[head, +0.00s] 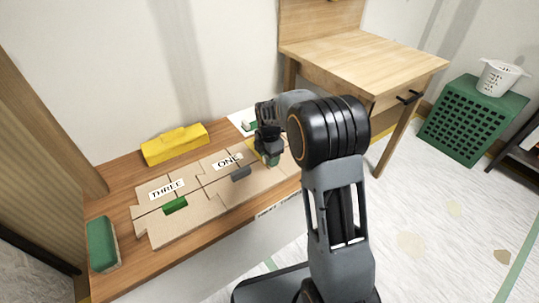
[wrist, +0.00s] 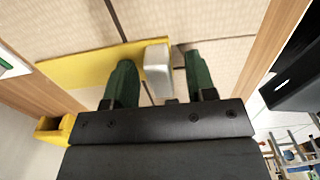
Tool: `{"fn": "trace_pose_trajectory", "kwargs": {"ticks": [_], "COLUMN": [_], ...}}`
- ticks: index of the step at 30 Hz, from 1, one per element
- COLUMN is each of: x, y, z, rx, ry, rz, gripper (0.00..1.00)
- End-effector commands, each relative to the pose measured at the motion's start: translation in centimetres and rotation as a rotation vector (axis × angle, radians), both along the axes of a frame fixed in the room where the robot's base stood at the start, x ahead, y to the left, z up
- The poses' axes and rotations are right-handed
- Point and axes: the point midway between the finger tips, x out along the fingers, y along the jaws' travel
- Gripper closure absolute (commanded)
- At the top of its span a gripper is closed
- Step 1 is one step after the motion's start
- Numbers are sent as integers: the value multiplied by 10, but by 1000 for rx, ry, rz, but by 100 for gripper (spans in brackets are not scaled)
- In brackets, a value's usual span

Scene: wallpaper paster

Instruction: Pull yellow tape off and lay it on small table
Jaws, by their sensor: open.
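The yellow tape (wrist: 90,65) is a flat strip lying across the pale boards in the wrist view. A bit of it shows beside my gripper in the head view (head: 253,150). My gripper (wrist: 160,72) is open, with its green fingers on either side of a light grey block (wrist: 157,68) at the tape's right end. I cannot tell whether the fingers touch the block. In the head view my gripper (head: 270,158) is low over the right end of the boards and partly hides the tape. A small wooden table (head: 365,60) stands at the upper right.
The boards (head: 205,205), labelled THREE and ONE, lie on a wooden bench (head: 120,275). A green piece (head: 175,205) and a dark grey piece (head: 241,172) sit on them. A yellow box (head: 175,145) and green sponge (head: 102,244) are nearby. A green crate (head: 465,125) holds a white basket (head: 497,78).

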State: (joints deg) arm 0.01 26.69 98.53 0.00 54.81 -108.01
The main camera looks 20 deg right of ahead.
Motion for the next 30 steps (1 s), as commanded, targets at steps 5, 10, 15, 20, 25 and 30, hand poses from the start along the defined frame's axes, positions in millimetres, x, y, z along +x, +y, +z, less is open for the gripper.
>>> {"fn": "trace_pose_trajectory", "kwargs": {"ticks": [5, 10, 15, 20, 25, 30], "x": [0, 0, 0, 0, 0, 0], "y": [0, 0, 0, 0, 0, 0], "z": [0, 0, 0, 0, 0, 1], "rx": [0, 0, 0, 0, 0, 0], "ry": [0, 0, -1, -1, -1, -1], "rz": [0, 0, 0, 0, 0, 0], "gripper": [58, 74, 90, 82, 99, 100]}}
